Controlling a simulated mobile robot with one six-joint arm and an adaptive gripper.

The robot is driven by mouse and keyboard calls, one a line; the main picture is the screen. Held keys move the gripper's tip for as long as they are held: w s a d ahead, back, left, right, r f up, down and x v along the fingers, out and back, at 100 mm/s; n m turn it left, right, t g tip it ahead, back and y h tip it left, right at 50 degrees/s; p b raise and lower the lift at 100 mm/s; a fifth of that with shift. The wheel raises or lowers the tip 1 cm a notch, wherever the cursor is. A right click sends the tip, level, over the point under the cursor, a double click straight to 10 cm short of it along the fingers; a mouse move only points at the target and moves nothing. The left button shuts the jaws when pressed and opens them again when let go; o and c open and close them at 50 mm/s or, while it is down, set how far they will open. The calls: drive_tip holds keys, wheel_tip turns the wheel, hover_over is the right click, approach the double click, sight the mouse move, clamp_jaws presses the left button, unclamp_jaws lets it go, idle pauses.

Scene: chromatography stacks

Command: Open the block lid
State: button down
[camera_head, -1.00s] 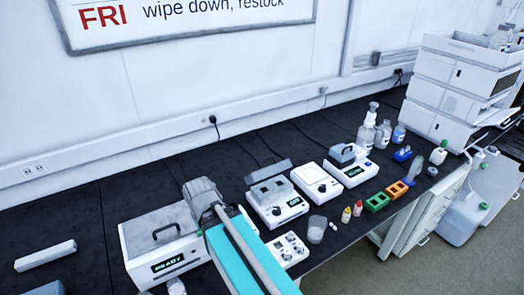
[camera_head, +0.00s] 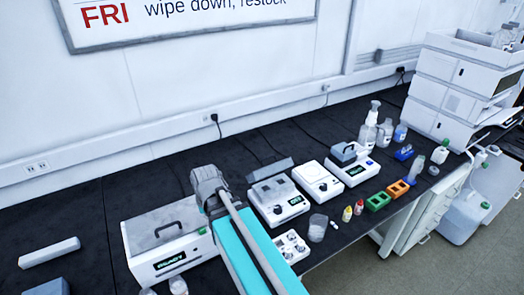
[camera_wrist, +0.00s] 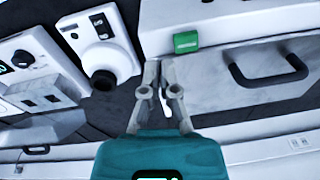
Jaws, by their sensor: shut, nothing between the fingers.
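A white READY box (camera_head: 165,262) stands at the front left of the bench. Its flat grey lid (camera_head: 150,222) is down and bears a dark arched handle (camera_head: 168,229). In the wrist view the lid (camera_wrist: 215,85) and handle (camera_wrist: 268,75) are on the right, with a green tab (camera_wrist: 186,42) at the box's edge. My gripper (camera_wrist: 163,78) is shut and empty, beside the box's edge and apart from the handle. In the head view my arm hides the fingers. Whether this is the block lid is unclear; another white unit (camera_head: 352,172) carries a dark handled cover (camera_head: 347,151).
A white unit with a grey block (camera_head: 278,190) stands right of my arm, a raised grey panel (camera_head: 270,168) behind it. A knobbed unit (camera_head: 318,182), small bottles (camera_head: 347,213), an orange rack (camera_head: 398,188) and a green rack (camera_head: 377,201) stand further right.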

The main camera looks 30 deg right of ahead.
drive_tip(key=w+d+r+m+t+p, duration=0.2)
drive_tip(key=w+d+r+m, duration=0.1)
drive_tip(key=d, duration=0.8)
drive_tip(key=w+d+r+m+t+p, duration=0.2)
drive_tip(key=w+d+r+m, duration=0.2)
drive_tip(key=d, duration=0.8)
drive_tip(key=w+d+r+m+t+h+p, duration=0.1)
drive_tip(key=w+d+r+m+t+p, duration=0.1)
drive_tip(key=w+d+m, duration=0.4)
drive_tip(key=d+r+m, duration=0.1)
drive_tip(key=d+m, duration=0.2)
drive_tip(key=d, duration=0.2)
drive_tip(key=shift+w+d+r+t, duration=0.2)
drive_tip(key=shift+d+t, duration=0.2)
drive_tip(key=shift+f, duration=0.1)
drive_tip(key=b+x, duration=1.1)
drive_tip(key=x, duration=0.3)
drive_tip(key=shift+m, duration=0.3)
